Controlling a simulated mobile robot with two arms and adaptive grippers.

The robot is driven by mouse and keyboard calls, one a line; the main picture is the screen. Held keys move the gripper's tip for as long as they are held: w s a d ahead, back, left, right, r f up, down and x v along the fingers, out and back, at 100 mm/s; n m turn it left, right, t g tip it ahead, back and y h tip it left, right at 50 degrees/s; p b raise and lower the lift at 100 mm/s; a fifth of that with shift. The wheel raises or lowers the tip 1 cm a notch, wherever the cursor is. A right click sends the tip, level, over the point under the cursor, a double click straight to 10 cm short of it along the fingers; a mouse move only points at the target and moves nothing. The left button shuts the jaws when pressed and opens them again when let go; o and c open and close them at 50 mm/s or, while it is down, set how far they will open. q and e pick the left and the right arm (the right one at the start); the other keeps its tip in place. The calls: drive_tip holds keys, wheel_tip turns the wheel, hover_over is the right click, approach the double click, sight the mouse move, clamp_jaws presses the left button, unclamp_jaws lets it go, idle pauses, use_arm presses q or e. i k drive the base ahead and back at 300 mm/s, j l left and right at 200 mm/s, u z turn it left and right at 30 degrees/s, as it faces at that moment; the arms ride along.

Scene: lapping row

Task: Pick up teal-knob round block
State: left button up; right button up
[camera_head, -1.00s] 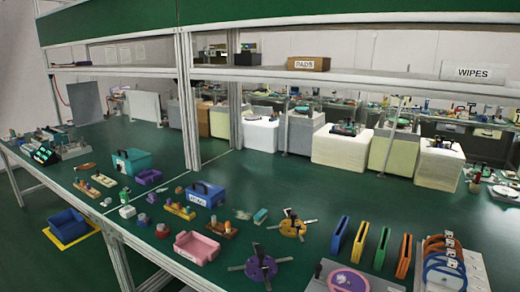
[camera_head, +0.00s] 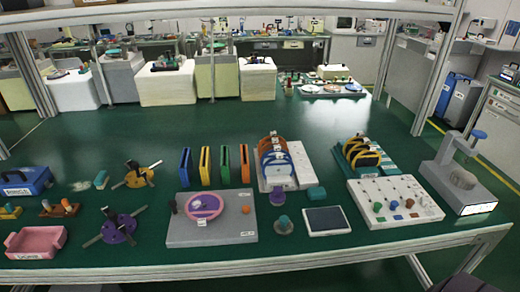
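A round grey block with a teal knob (camera_head: 284,225) stands upright on the green bench top near its front edge, in the middle of the head view. It sits between the grey board with the pink ring and a dark-screened tablet, apart from both. Neither of my grippers is in view.
The grey board (camera_head: 240,230) with a pink ring (camera_head: 205,205) lies to the left. The tablet (camera_head: 327,221) and a white knob panel (camera_head: 393,203) lie to the right. Bare bench lies in front.

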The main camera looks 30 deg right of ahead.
sight(283, 228)
drive_tip(key=z, duration=1.25)
